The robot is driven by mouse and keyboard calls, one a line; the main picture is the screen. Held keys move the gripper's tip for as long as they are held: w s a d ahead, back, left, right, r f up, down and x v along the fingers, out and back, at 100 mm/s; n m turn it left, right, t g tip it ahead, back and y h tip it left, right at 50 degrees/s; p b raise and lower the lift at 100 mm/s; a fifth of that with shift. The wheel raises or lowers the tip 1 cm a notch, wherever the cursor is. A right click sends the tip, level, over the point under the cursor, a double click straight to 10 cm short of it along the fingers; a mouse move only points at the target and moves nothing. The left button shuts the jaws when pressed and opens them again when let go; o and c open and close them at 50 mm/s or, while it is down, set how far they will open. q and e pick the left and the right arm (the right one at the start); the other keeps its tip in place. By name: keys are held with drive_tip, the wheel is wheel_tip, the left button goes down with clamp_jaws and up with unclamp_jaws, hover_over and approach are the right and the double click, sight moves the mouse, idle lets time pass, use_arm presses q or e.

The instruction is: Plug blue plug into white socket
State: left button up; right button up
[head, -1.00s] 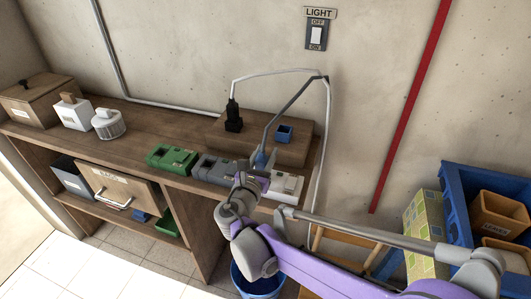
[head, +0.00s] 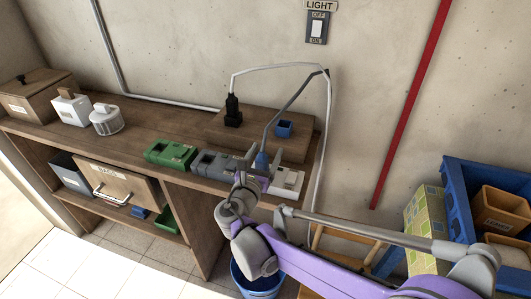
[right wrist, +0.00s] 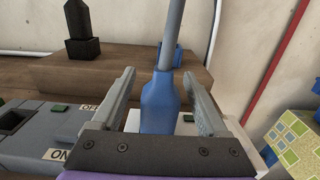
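The blue plug (head: 262,160), on a grey cable, is upright between the fingers of my right gripper (head: 254,176). The white socket (head: 288,181) sits at the right end of the bench row, just right of the plug in the head view. In the right wrist view, part of the white socket (right wrist: 188,126) shows behind the plug. My left gripper is not in view.
The grey socket (head: 212,164) and green socket (head: 170,153) stand left of the white one. A raised wooden block (head: 260,143) behind carries a black plug (head: 233,112) and a small blue holder (head: 284,128). A blue crate (head: 457,185) stands at right.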

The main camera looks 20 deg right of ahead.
drive_tip(key=v, duration=1.1)
drive_tip(key=shift+w, duration=0.15)
idle(0.3)
